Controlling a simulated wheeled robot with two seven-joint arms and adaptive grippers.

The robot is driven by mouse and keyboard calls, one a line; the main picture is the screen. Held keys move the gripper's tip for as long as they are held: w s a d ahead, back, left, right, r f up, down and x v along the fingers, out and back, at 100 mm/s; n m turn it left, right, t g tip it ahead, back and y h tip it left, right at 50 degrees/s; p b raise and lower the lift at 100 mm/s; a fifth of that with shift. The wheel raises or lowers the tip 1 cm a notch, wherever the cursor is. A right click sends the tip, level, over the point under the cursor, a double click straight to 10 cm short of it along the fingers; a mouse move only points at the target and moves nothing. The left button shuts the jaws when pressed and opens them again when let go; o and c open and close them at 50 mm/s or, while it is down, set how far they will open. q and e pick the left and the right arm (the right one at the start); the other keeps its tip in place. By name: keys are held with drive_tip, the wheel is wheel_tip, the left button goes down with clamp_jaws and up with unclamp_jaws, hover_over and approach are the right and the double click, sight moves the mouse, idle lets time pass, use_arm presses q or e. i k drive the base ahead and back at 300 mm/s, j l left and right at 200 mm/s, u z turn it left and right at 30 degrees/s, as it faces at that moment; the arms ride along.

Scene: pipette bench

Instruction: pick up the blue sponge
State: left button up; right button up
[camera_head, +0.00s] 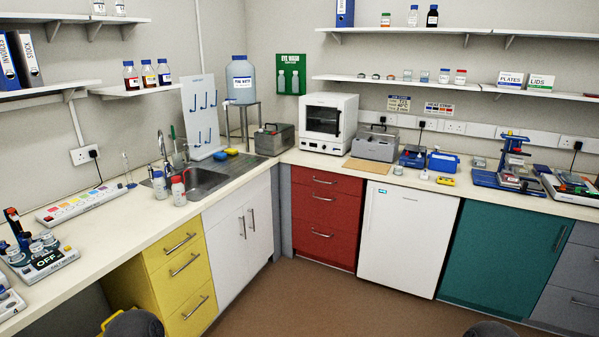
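A small blue sponge (231,151) lies on the back rim of the sink, at the counter corner left of centre. Neither of my grippers shows in the view.
The steel sink (203,181) with its tap (163,147) lies in front of the sponges. A white peg rack (203,115) stands behind them. Two wash bottles (178,190) stand at the sink's left. A grey box (274,139) stands to the right. The floor (300,300) is clear.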

sight(219, 155)
drive_tip(key=i+l, duration=0.1)
drive_tip(key=i, duration=0.95)
drive_tip(key=i+u, duration=0.15)
drive_tip(key=i, duration=0.85)
drive_tip(key=i+l+u, duration=0.15)
drive_tip(key=i+u, duration=0.35)
drive_tip(key=i+l+u, duration=0.75)
drive_tip(key=u, duration=0.2)
drive_tip(key=i+l+u, duration=0.2)
drive_tip(key=l+u, duration=0.3)
drive_tip(key=l, duration=0.1)
